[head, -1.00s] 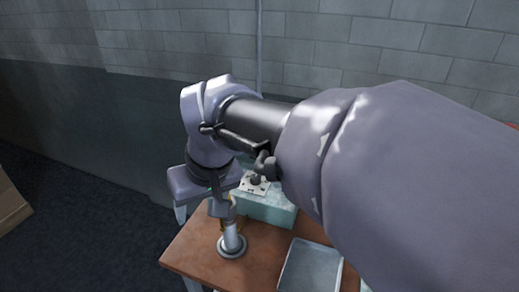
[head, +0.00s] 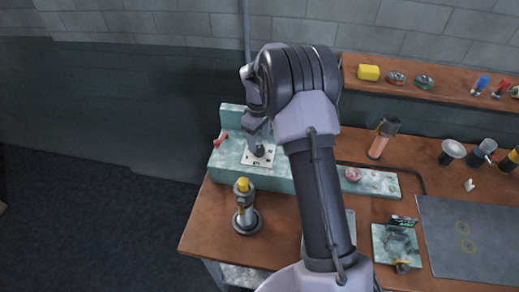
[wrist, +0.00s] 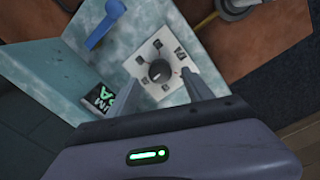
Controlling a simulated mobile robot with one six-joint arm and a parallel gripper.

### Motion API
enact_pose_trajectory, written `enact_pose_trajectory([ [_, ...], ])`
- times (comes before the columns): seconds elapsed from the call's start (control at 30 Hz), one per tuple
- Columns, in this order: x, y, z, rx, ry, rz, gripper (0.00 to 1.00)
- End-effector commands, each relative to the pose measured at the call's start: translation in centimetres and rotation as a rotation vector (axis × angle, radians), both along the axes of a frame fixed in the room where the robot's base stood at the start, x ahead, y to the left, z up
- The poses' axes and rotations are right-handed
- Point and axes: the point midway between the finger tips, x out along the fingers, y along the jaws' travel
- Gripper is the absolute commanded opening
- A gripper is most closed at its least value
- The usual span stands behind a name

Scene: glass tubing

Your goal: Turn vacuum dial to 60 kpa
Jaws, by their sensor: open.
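The vacuum dial is a dark round knob (wrist: 159,71) on a square white plate (wrist: 148,53) with several dark marks around it, too small to read. The plate is set on the pale teal marbled housing (wrist: 100,61). In the head view the dial (head: 259,151) sits on its plate at the left end of the bench. My gripper (wrist: 161,79) is open, with its two fingers on either side of the dial at the near edge of the plate. In the head view my gripper (head: 257,143) is right over the plate; contact with the knob cannot be told.
A blue lever (wrist: 104,25) stands beside the plate. A red handle (head: 220,140) is on the housing's left. A metal post with a yellow top (head: 244,202) stands in front. A torch-like tool (head: 381,138) and a dark mat (head: 468,240) lie to the right.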

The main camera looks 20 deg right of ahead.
Motion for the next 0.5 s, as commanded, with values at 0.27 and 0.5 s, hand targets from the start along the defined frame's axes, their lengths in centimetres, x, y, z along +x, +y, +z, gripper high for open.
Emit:
enact_pose_trajectory([
  [0.27, 0.0, -0.1, -4.0, 0.001, 0.0, -0.001, 0.59],
  [0.5, 0.1, -0.1, -4.2, 0.001, -0.001, -0.001, 0.59],
])
